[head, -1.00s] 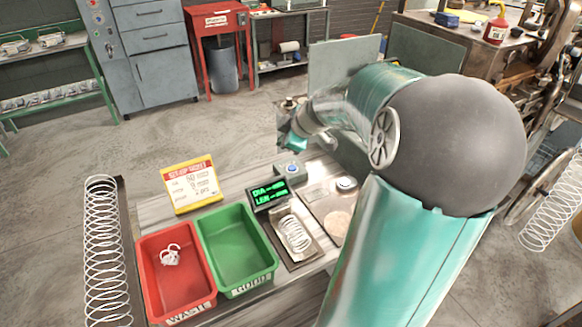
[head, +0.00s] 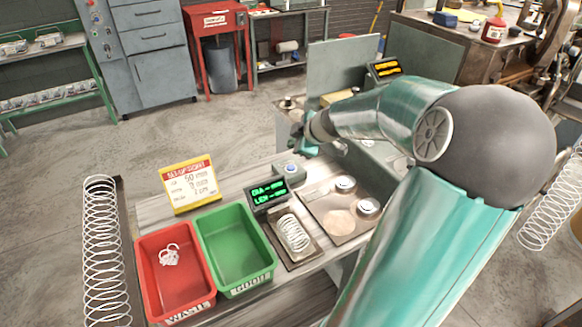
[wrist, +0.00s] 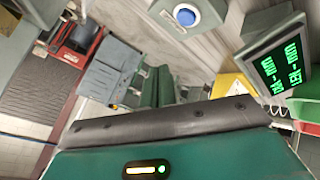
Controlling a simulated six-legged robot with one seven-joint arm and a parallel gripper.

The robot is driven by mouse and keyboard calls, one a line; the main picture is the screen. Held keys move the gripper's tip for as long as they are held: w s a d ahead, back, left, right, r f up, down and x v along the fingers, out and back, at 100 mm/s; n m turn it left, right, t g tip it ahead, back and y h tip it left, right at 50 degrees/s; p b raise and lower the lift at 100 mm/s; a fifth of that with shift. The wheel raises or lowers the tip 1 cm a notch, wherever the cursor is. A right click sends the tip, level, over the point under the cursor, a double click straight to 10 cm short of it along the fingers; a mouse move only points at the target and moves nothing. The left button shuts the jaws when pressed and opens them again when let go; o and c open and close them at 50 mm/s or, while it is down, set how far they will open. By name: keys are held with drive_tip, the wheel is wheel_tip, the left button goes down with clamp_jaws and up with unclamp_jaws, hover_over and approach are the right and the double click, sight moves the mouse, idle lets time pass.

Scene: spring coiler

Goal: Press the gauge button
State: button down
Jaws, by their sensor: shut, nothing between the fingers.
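The gauge button is a blue round button (head: 290,168) on a small grey box beside the gauge display. It also shows in the wrist view, the blue button (wrist: 186,15) near the top edge. The gauge display (head: 269,193) is dark with green DIA and LEN lines showing dashes. A coiled spring (head: 293,234) lies in the metal gauge tray in front of the display. My gripper (head: 308,147) is shut and empty, just behind and slightly right of the button box in the picture. It appears apart from the button; its fingertips are small and partly hidden.
A red WASTE bin (head: 152,246) holds tangled wire. A green GOOD bin (head: 233,243) is empty. A set-up card (head: 190,186) stands behind them. Round metal knobs (head: 345,184) sit on a plate right of the display. A second display with yellow marks (head: 385,68) stands behind my arm.

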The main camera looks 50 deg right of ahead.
sight(294, 169)
drive_tip(key=shift+f, duration=2.8)
drive_tip(key=shift+f, duration=0.1)
drive_tip(key=shift+f, duration=0.3)
drive_tip(key=shift+f, duration=0.35)
idle(0.6)
drive_tip(key=shift+r, duration=0.8)
drive_tip(key=shift+r, duration=0.1)
drive_tip(key=shift+r, duration=2.4)
